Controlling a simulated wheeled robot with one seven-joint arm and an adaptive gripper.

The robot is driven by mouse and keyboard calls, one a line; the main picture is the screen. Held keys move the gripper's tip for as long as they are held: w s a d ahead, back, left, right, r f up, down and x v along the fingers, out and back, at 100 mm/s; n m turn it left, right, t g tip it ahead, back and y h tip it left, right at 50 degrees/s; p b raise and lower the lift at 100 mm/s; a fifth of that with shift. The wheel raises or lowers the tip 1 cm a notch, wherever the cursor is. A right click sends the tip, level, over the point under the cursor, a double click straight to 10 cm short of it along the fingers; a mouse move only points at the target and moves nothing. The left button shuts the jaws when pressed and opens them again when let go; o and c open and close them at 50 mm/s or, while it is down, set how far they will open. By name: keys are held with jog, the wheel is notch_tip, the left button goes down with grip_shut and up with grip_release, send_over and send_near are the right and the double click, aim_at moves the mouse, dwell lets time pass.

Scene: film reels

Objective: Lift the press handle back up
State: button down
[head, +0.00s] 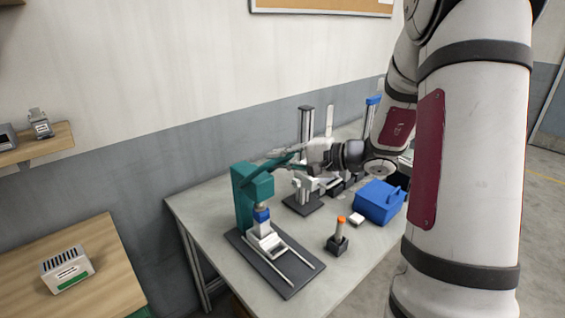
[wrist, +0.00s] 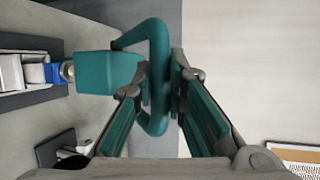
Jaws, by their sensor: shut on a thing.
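The green press (head: 243,200) stands on a dark base plate at the left of the grey table, with a blue and silver ram under its head. In the wrist view the press head (wrist: 106,73) shows at left, and its green bar handle (wrist: 157,42) loops out from it. My gripper (wrist: 164,80) is shut on the handle, one finger on each side of the bar. In the head view my gripper (head: 309,155) is at the handle (head: 282,161), above and right of the press head. The exact contact is small there.
A blue box (head: 378,202), an orange-topped item in a dark holder (head: 338,238) and a small white block (head: 357,219) are on the table to the right. Upright stands (head: 305,135) rise behind. A wall is behind the table.

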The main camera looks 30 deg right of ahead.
jog(key=w+a+r+m+g+h, duration=0.1)
jog(key=w+r+g, duration=0.3)
jog(key=w, duration=0.6)
jog(key=shift+w+a+r+h, duration=0.15)
jog(key=shift+a+r+h, duration=0.25)
jog(key=shift+a+r, duration=0.15)
jog(key=c, duration=1.6)
grip_release()
jog(key=shift+w, duration=0.1)
jog(key=v, duration=1.2)
jog(key=shift+w+r, duration=0.1)
jog(key=shift+w, duration=0.05)
jog(key=shift+g, duration=0.3)
